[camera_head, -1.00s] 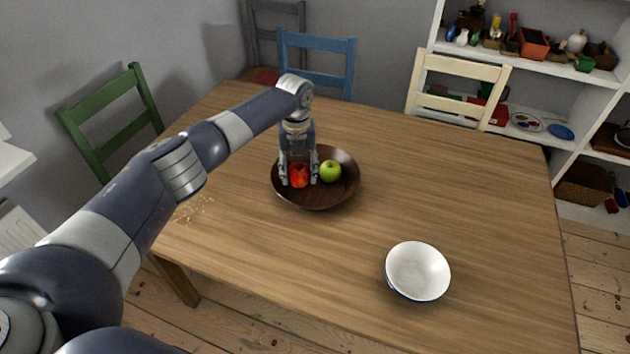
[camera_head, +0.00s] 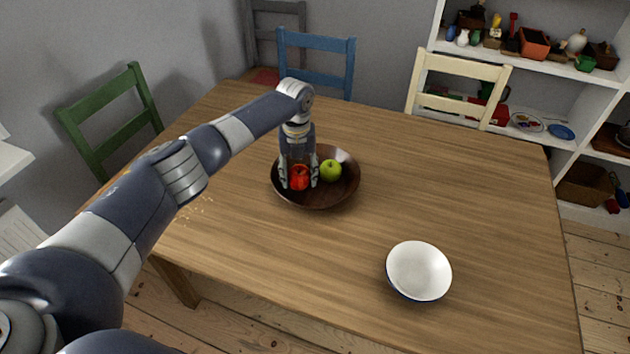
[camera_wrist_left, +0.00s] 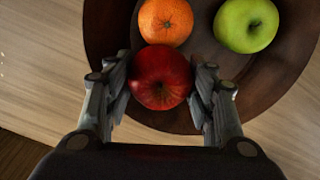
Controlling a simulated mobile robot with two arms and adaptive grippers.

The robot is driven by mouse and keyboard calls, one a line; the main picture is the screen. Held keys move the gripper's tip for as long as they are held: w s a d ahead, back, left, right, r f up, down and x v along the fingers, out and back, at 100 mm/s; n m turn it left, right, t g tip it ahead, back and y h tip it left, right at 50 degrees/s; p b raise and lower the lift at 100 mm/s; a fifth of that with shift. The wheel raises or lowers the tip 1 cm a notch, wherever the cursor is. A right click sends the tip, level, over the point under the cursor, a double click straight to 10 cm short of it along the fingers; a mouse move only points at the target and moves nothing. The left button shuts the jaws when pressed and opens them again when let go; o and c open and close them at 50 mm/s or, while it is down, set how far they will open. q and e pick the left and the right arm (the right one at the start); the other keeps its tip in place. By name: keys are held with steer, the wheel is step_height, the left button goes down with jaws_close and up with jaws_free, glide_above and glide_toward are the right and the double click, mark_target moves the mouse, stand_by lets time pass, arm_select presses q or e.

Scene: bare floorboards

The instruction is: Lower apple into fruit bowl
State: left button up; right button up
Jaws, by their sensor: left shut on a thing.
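A red apple (camera_head: 299,178) is between the fingers of my left gripper (camera_head: 299,184), which is shut on it over the dark brown fruit bowl (camera_head: 335,195). In the left wrist view the red apple (camera_wrist_left: 160,78) sits between the two fingers, in front of the bowl's inner wall (camera_wrist_left: 110,35). I cannot tell whether the apple touches the bowl. A green apple (camera_head: 330,170) lies in the bowl to the right of the gripper. The wrist view also shows an orange (camera_wrist_left: 166,20) in the bowl, beside the red apple; the gripper hides it in the head view. My right gripper is not in view.
A white bowl (camera_head: 418,270) stands near the table's front right. The wooden table (camera_head: 460,190) is otherwise mostly clear. Green (camera_head: 112,110), blue (camera_head: 318,60) and cream (camera_head: 460,85) chairs stand around it. A white shelf (camera_head: 540,65) is at the back right.

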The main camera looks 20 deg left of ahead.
arm_select(q)
steer(key=o, duration=1.2)
